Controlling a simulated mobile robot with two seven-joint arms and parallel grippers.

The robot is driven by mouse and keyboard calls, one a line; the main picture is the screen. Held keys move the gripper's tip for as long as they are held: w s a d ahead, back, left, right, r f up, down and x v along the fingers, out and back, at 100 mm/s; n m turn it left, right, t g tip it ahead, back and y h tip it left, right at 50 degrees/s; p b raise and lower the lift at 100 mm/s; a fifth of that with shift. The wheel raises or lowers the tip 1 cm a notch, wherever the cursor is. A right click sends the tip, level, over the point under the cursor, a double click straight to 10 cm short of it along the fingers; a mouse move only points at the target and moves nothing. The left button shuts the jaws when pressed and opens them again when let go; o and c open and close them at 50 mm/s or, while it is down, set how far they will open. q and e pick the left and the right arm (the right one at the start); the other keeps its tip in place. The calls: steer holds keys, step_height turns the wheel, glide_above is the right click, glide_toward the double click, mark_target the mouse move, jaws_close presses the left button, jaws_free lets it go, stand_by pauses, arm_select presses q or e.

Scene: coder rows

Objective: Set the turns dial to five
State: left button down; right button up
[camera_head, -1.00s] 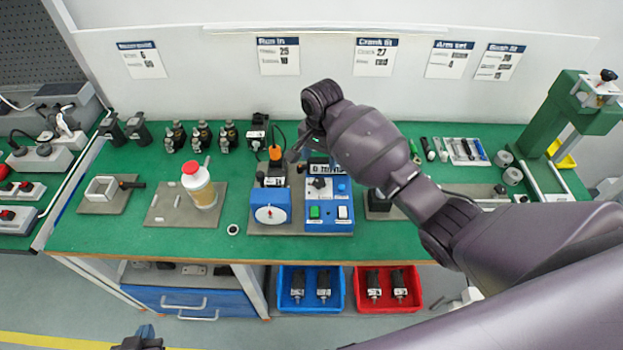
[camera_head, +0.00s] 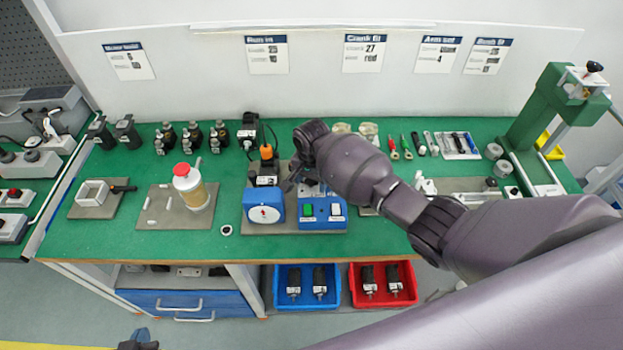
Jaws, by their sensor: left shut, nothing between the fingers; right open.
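A blue unit with a round white face (camera_head: 264,213) stands just left of the box. My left gripper (camera_head: 139,341) is shut and empty at the bottom edge, away from the bench.
A red-capped bottle (camera_head: 194,190) stands left on a grey plate. An orange-tipped tool (camera_head: 266,152) stands behind the blue unit. Blue (camera_head: 306,302) and red (camera_head: 413,281) bins sit below the bench front. A green press (camera_head: 548,110) stands right. Green bench at front left is clear.

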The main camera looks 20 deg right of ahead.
steer(key=c, duration=0.9)
steer(key=shift+n, duration=0.4)
steer(key=n, duration=0.8)
steer(key=shift+n, duration=0.3)
steer(key=n, duration=1.3)
steer(key=shift+r+n, duration=0.1)
steer(key=shift+n, duration=0.2)
